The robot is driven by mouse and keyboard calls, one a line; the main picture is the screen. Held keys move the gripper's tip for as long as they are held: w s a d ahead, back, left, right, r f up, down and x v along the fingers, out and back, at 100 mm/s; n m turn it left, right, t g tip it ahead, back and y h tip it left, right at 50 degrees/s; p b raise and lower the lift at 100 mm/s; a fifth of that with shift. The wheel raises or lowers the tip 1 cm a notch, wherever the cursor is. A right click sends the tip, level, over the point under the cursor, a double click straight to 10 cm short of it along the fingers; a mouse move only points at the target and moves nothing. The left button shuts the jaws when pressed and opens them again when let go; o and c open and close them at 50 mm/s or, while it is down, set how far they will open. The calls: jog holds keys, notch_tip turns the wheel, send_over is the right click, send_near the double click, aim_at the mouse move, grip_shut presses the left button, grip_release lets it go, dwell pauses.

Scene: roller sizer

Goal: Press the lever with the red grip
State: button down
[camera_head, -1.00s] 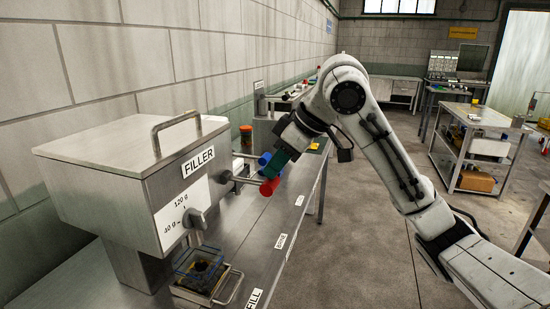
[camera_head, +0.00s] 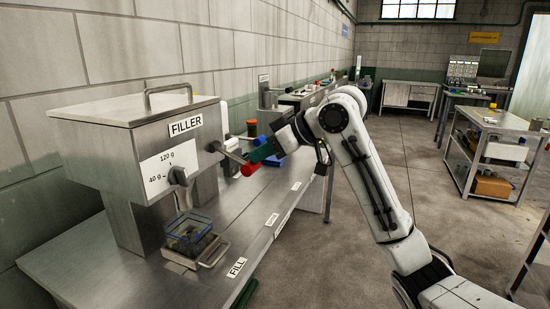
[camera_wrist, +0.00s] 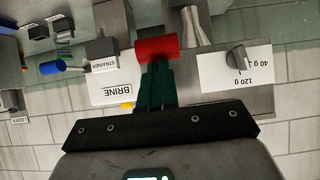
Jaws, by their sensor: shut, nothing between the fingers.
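The lever with the red grip (camera_head: 248,169) sticks out from the right side of the steel filler (camera_head: 135,150) on a grey rod (camera_head: 228,153). In the head view the rod slopes down toward the grip. My gripper (camera_head: 258,157), with dark green fingers, is shut and empty, just above and right of the red grip. In the wrist view the red grip (camera_wrist: 157,49) lies straight ahead across the ends of my fingers (camera_wrist: 156,68). The fingers overlap its edge in the picture; I cannot tell whether they touch it.
A blue grip (camera_head: 260,140) is just behind my gripper. A glass container (camera_head: 189,232) stands in a holder under the filler. An orange-red jar (camera_head: 252,128) stands farther back on the bench. Brine and strainer labels show in the wrist view. Open floor lies right of the bench.

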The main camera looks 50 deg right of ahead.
aim_at(257, 168)
notch_tip(257, 168, down, 2)
jog(key=shift+w+f+t+b, duration=0.1)
jog(key=shift+f+t+b, duration=0.1)
jog(key=shift+t+b, duration=0.4)
jog(key=shift+f+t+y+b, duration=0.5)
jog(key=shift+f+t+b, duration=0.2)
jog(key=shift+b, duration=0.4)
jog(key=shift+w+r, duration=0.1)
